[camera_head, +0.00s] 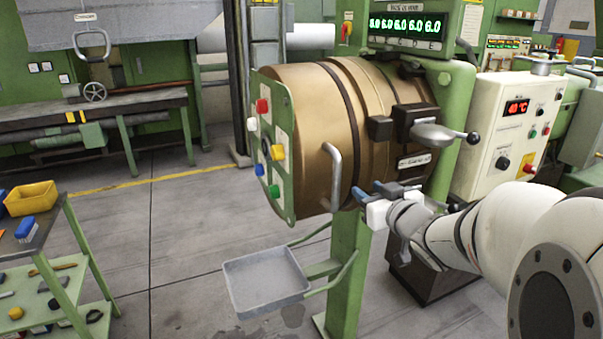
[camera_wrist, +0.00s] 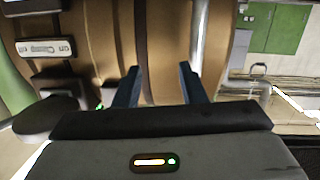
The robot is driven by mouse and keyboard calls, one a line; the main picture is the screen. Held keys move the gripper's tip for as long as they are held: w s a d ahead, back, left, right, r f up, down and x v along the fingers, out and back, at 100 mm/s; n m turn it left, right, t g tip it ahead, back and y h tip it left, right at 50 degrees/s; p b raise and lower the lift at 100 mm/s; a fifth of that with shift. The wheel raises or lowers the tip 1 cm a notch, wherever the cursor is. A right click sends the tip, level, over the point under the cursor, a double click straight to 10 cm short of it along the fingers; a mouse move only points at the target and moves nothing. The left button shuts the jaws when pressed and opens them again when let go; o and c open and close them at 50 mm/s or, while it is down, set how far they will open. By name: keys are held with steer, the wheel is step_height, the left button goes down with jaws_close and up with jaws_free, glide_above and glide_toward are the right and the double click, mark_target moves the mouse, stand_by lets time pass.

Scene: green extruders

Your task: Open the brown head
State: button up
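The brown head (camera_head: 308,110) is a bronze-coloured drum on a green stand, with a green plate of coloured knobs on its left end. A grey bar handle (camera_head: 334,178) runs down its near side. A dark latch with a grey lever (camera_head: 432,134) sits at the right, level with the drum's middle. My gripper (camera_head: 370,192) is at the drum's lower near side, right of the handle. In the wrist view, its two blue fingers (camera_wrist: 160,82) are apart with nothing held between them. The handle (camera_wrist: 199,35) shows beside the right fingertip, not between the fingers; contact cannot be told.
A grey tray (camera_head: 265,283) juts out below the drum. A white control box (camera_head: 508,130) stands at the right. A green trolley with a yellow bin (camera_head: 31,198) is at the lower left. Floor (camera_head: 165,235) left of the drum is free.

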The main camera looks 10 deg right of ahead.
mark_target(339, 184)
steer(key=a+n+y, duration=0.1)
steer(key=y, duration=0.1)
steer(key=a+n+y, duration=0.1)
steer(key=a+y, duration=0.1)
steer(key=y, duration=0.1)
steer(key=shift+s+f+b, duration=0.2)
steer(key=shift+b, duration=0.1)
steer(key=x, duration=0.7)
steer(key=shift+p, duration=0.35)
steer(key=shift+c, duration=0.3)
jaws_close()
